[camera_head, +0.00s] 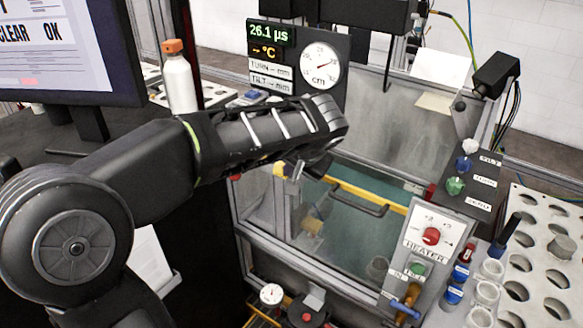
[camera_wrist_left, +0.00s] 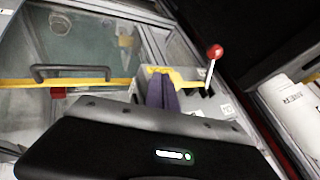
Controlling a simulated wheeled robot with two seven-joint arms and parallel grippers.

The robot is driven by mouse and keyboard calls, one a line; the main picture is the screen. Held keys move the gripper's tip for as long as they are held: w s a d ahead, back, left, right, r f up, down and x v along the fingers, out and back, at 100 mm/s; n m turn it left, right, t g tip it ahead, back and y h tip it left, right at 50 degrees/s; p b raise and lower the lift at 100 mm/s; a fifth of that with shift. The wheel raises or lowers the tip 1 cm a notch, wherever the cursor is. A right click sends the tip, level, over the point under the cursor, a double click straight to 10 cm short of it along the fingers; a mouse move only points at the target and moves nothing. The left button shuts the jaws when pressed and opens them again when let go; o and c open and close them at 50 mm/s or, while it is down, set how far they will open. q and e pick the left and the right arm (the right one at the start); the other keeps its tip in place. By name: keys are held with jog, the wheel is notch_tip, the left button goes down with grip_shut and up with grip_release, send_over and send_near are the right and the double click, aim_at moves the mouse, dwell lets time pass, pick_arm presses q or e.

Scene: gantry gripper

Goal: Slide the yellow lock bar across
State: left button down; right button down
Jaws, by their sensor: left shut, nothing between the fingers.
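The yellow lock bar (camera_head: 354,192) runs across the front of the glass-walled tank, with a dark handle (camera_head: 362,203) beside it. In the left wrist view the bar (camera_wrist_left: 112,83) and its dark handle (camera_wrist_left: 70,72) lie to the left of my fingers. My left gripper (camera_head: 293,178) is over the left end of the bar, partly hidden by my own arm. In the left wrist view its fingers (camera_wrist_left: 161,92) are together and empty, close to a yellow end piece (camera_wrist_left: 185,78). Whether they touch it I cannot tell. My right gripper is not in view.
A red-knobbed lever (camera_wrist_left: 214,52) stands just right of my fingers in the left wrist view. The heater panel (camera_head: 428,236) and a tray with round holes (camera_head: 535,255) are at the right. A white bottle (camera_head: 179,82) and a gauge display (camera_head: 297,62) stand behind my arm.

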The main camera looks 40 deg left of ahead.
pick_arm(q)
jog(key=a, duration=0.4)
jog(key=shift+a+r+b, duration=0.1)
jog(key=shift+a+b, duration=0.2)
jog(key=shift+a, duration=0.05)
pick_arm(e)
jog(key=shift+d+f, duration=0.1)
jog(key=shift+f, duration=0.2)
